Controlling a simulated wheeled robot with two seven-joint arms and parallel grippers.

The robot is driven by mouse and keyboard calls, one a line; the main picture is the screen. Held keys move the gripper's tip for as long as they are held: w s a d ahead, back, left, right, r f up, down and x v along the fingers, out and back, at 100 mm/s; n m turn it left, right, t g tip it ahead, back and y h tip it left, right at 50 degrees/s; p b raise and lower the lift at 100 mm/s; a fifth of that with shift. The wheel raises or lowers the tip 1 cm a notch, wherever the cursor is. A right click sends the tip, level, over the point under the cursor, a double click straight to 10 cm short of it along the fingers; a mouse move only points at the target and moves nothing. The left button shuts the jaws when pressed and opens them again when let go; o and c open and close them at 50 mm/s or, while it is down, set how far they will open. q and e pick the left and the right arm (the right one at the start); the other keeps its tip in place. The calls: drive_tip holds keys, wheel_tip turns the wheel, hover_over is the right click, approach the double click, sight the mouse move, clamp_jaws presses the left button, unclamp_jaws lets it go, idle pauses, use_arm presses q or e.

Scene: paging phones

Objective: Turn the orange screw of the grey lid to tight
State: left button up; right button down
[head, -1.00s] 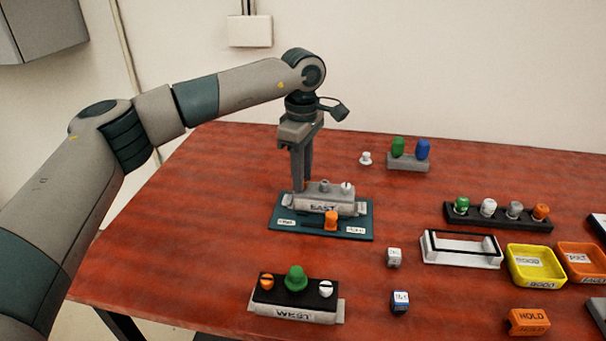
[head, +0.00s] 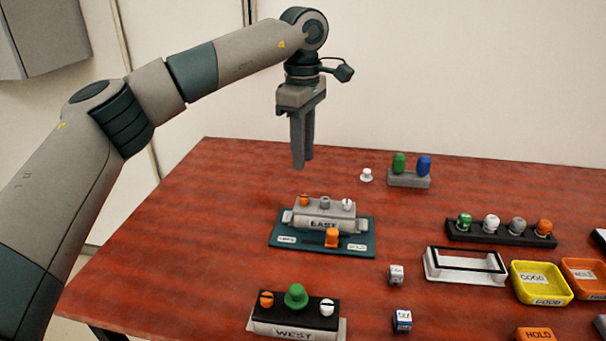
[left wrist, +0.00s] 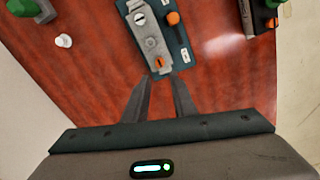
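The grey lid (head: 325,208) sits on the block labelled EAST, on a teal plate (head: 280,240). Its orange screw (head: 305,199) is at the left end, beside a grey knob (head: 325,202) and a white screw (head: 348,205). In the left wrist view the orange screw (left wrist: 159,62) lies just beyond the fingertips, with a dark slot. I cannot tell from its slot whether it is tight. My left gripper (head: 302,165) points down above and behind the lid, empty, touching nothing. Its fingers (left wrist: 161,80) stand apart with a narrow gap. My right gripper is out of view.
An orange slider piece (head: 332,237) stands on the plate's front. Right are small cubes, a white frame (head: 465,280), a yellow tray (head: 540,299) and a black rack (head: 500,237). A white knob (head: 366,175) stands behind.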

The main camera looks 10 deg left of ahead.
use_arm(q)
wheel_tip(320, 180, up, 7)
drive_tip(key=shift+r, duration=0.15)
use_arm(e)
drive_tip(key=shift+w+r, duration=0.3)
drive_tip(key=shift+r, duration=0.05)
